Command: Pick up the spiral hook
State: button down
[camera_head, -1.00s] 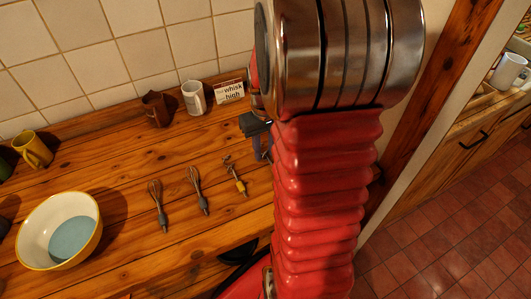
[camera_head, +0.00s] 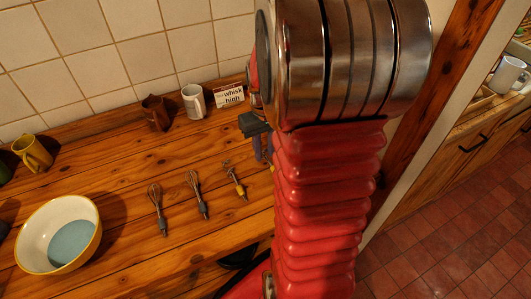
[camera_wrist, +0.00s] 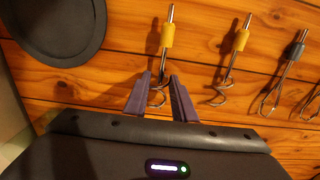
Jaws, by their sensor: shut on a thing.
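The spiral hook (camera_wrist: 166,38) with a yellow collar and metal shaft is in the wrist view, its wire coil between my fingertips. My gripper (camera_wrist: 160,90) has purple fingers, and they are shut on the coil end. A second yellow-collared spiral hook (camera_wrist: 240,42) lies to the right in the wrist view. In the head view a yellow-collared hook (camera_head: 236,182) lies on the counter left of my gripper.
Two grey-handled whisks (camera_head: 157,205) (camera_head: 196,192) lie left of the hook. A cream bowl (camera_head: 28,233) stands far left. A brown mug (camera_head: 155,113), a white mug (camera_head: 194,102) and a "whisk high" card (camera_head: 229,93) stand by the tiled wall. A dark round plate (camera_wrist: 50,40) is at upper left in the wrist view.

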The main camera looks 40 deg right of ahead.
aim_at(264, 151)
notch_tip(264, 151, up, 9)
jog(key=shift+f, duration=0.15)
dwell(0.7)
